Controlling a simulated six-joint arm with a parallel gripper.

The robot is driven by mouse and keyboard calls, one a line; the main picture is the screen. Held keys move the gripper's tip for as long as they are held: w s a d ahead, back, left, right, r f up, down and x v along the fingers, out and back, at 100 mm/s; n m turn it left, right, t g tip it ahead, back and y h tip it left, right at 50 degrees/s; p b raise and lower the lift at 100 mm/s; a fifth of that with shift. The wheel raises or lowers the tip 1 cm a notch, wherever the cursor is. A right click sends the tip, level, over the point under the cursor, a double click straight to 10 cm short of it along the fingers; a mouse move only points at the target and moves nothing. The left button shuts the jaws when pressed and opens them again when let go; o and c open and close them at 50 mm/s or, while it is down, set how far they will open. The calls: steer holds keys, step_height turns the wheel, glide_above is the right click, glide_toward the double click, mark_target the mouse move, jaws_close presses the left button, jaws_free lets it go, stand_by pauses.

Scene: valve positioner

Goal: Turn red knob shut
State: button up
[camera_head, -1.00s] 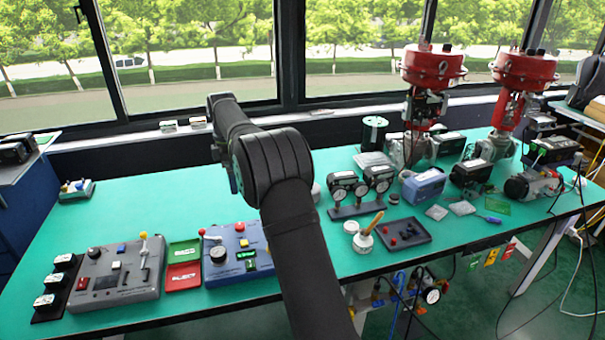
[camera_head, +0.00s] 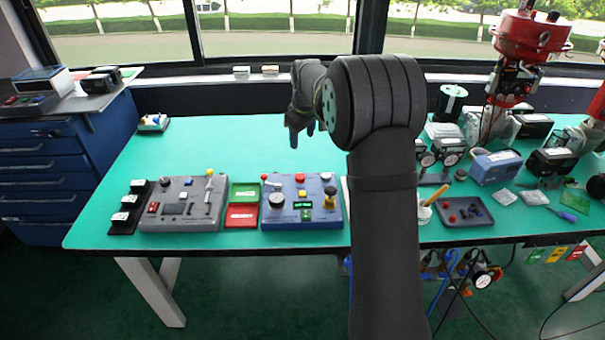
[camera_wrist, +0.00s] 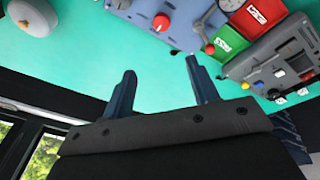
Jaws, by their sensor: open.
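The blue control box (camera_head: 290,208) stands on the green table, left of my arm. On it are a red button or knob (camera_head: 300,177) at the back and a small red ball (camera_head: 264,177) at its left back corner. In the wrist view, the box (camera_wrist: 185,14) shows at the top, with the red knob (camera_wrist: 161,21) and the red ball (camera_wrist: 210,49). I cannot tell which is the task's knob. My gripper (camera_head: 302,134) points down over the table behind the box. In the wrist view, its fingers (camera_wrist: 160,75) are apart and empty, clear of the box.
A red-and-green card pair (camera_head: 242,205) and a grey control box (camera_head: 183,204) lie to the left. Several gauges (camera_head: 450,150) and a black tray (camera_head: 463,212) stand to the right. The table's back middle is clear around my gripper.

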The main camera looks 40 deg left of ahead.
steer(key=s+d+f+m+t+y, duration=0.1)
steer(key=s+d+m, duration=0.15)
steer(key=m, duration=0.35)
glide_toward(300, 176)
steer(key=shift+m, duration=0.4)
steer(key=x, duration=0.8)
steer(key=shift+f, duration=0.3)
steer(key=shift+y, duration=0.3)
steer(key=c, duration=1)
